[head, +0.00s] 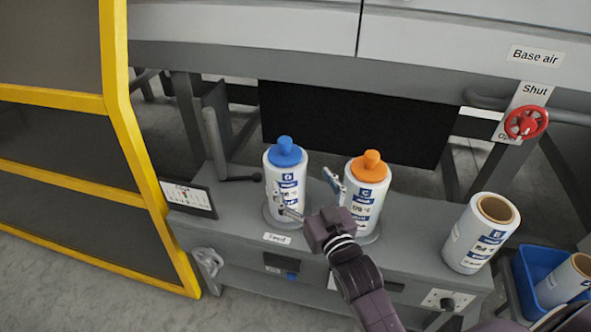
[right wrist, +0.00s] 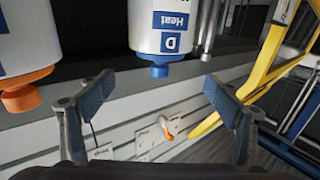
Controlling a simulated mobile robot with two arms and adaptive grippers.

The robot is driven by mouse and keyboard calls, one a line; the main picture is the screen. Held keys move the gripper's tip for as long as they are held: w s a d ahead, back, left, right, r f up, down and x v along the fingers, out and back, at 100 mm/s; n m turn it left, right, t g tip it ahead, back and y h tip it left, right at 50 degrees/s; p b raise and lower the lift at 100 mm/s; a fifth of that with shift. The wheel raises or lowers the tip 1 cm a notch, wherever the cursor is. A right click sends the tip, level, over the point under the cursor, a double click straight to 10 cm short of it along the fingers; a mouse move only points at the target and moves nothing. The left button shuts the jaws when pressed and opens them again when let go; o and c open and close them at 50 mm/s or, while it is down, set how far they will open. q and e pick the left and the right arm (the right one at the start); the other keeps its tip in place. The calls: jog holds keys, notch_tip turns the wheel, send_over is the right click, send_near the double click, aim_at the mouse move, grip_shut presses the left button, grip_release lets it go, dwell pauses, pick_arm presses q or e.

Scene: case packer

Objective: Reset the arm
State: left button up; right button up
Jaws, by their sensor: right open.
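My right gripper (head: 310,198) is open and empty in the head view, in front of the bench, between a white bottle with a blue cap (head: 286,182) and a white bottle with an orange cap (head: 366,190). In the right wrist view its two fingers (right wrist: 160,108) are spread wide. The blue-capped bottle (right wrist: 166,28) shows beyond the gap between them, upside down in that view, with a label D. The orange-capped bottle (right wrist: 28,45) is at the upper left there. One finger overlaps the blue-capped bottle in the head view; I cannot tell whether they touch. My left gripper is not seen.
A blue bin (head: 524,282) at lower right holds another one (head: 566,280). A yellow-framed guard (head: 122,110) stands on the left. A red valve wheel (head: 526,122) is at upper right.

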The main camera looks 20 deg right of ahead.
jog(key=shift+f, duration=0.1)
jog(key=s+f+g, duration=0.7)
jog(key=s+f, duration=0.4)
jog(key=f, duration=0.1)
jog(key=s+f+n+g, duration=0.1)
jog(key=s+f+g, duration=0.25)
jog(key=s, duration=0.55)
jog(key=s+f+n+g, duration=0.15)
jog(key=s+g, duration=0.25)
jog(key=s, duration=0.4)
notch_tip(320, 180, down, 25)
jog(key=s+g+p, duration=0.1)
jog(key=s, duration=0.1)
jog(key=s+d+f+g, duration=0.1)
jog(key=s+d+f, duration=0.2)
jog(key=s+f, duration=1.3)
jog(key=shift+s+f+p, duration=0.3)
jog(key=shift+s+p, duration=0.15)
jog(key=shift+s, duration=0.55)
